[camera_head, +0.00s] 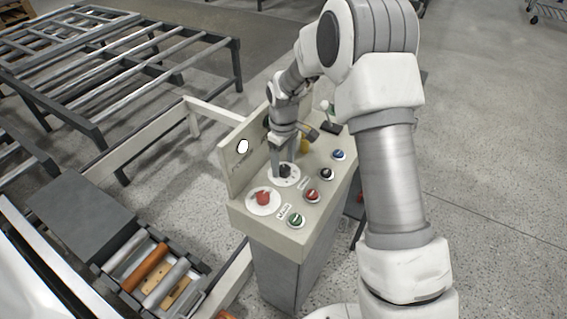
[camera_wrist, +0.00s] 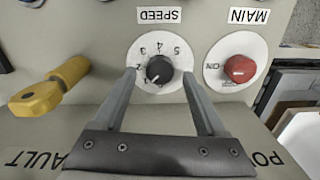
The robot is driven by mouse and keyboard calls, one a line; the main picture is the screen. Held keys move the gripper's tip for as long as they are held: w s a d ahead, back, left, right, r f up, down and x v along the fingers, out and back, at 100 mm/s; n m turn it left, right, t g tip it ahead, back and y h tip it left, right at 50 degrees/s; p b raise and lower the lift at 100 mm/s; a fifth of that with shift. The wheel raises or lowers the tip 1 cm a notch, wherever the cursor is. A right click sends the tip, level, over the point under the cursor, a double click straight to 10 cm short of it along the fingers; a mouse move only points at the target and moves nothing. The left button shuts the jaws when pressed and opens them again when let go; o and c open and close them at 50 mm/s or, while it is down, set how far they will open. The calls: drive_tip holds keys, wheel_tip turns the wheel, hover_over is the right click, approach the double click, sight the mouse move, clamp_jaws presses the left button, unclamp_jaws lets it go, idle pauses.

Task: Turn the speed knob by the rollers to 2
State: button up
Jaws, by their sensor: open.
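The speed knob (camera_wrist: 159,69) is small and black, on a round white dial (camera_wrist: 160,88) with numbers, under an upside-down SPEED label (camera_wrist: 159,15) in the wrist view. Its light mark seems to point down-left, near the 1. In the head view the knob (camera_head: 285,170) sits on the sloped top of a beige console (camera_head: 240,213). My gripper (camera_wrist: 159,75) is open, one finger on each side of the knob with gaps between. In the head view my gripper (camera_head: 284,158) comes down over the dial; whether it touches is unclear.
A red MAIN knob (camera_wrist: 239,69) is beside the dial. A yellow key-like handle (camera_wrist: 48,88) is on the other side. Red (camera_head: 312,195), green (camera_head: 296,220), black (camera_head: 326,174) and blue (camera_head: 338,155) buttons line the console front. Rollers (camera_head: 150,267) lie left of the console.

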drive_tip(key=shift+f, duration=0.45)
drive_tip(key=shift+c, duration=0.3)
clamp_jaws()
drive_tip(key=m+b, duration=0.1)
drive_tip(key=m, duration=0.2)
drive_tip(key=shift+m+b, duration=0.35)
drive_tip(key=shift+m, duration=0.05)
drive_tip(key=m+b, duration=0.1)
drive_tip(key=m, duration=0.3)
drive_tip(key=shift+d+m, duration=0.1)
drive_tip(key=shift+m, duration=0.3)
